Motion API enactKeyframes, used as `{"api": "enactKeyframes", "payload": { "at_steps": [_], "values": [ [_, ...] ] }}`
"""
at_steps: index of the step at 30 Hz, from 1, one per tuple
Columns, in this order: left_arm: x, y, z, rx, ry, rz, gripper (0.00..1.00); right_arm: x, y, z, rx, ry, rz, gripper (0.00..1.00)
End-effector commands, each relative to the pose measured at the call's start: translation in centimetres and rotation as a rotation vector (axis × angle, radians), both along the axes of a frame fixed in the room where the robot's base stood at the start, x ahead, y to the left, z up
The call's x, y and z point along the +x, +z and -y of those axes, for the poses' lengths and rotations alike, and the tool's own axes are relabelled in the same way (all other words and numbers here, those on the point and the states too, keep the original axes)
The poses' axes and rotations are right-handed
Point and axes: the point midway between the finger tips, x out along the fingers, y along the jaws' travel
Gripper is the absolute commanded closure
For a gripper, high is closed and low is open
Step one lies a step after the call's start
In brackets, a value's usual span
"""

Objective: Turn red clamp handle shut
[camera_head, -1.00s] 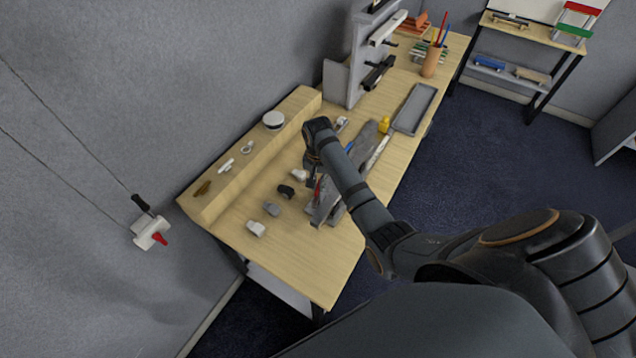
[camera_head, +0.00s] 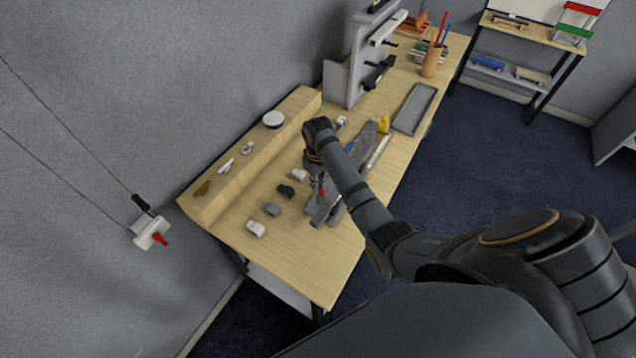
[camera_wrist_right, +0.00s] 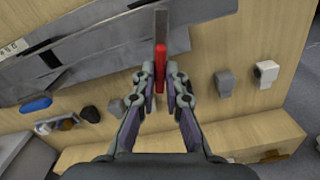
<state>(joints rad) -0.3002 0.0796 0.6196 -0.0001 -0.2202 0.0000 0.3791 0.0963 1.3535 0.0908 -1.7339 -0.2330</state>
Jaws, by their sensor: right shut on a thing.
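The red clamp handle (camera_wrist_right: 160,66) shows in the right wrist view, standing between the fingertips of my right gripper (camera_wrist_right: 160,78). The fingers are closed on its lower part. In the head view the handle (camera_head: 322,190) is a small red patch just below my right gripper (camera_head: 316,177). The handle sits at a long grey metal piece (camera_wrist_right: 95,58) lying on the table, also seen in the head view (camera_head: 327,211). The clamp's jaws are too small or hidden to make out. My left gripper is not in view.
Several small grey, black and white blocks (camera_head: 271,209) lie left of the metal piece. A grey tray (camera_head: 414,108), a yellow item (camera_head: 384,124) and a pencil cup (camera_head: 432,61) stand farther back.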

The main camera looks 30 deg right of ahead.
Motion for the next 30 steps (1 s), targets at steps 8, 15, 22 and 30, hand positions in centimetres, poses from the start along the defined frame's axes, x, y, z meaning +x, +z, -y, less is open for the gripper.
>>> {"api": "enactKeyframes", "payload": {
  "at_steps": [8, 15, 22, 30],
  "values": [
    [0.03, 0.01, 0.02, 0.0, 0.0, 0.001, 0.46, 0.07, 0.08, 0.02, 0.0, 0.195, 0.002, 1.0],
    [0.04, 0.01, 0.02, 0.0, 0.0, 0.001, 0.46, 0.07, 0.08, 0.03, 0.0, 0.293, 0.002, 1.0],
    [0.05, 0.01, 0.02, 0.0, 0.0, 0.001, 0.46, 0.08, 0.09, 0.02, -0.001, 0.331, 0.002, 1.0],
    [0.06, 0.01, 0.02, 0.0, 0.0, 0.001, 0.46, 0.09, 0.09, 0.02, -0.001, 0.337, 0.002, 1.0]
  ]
}}
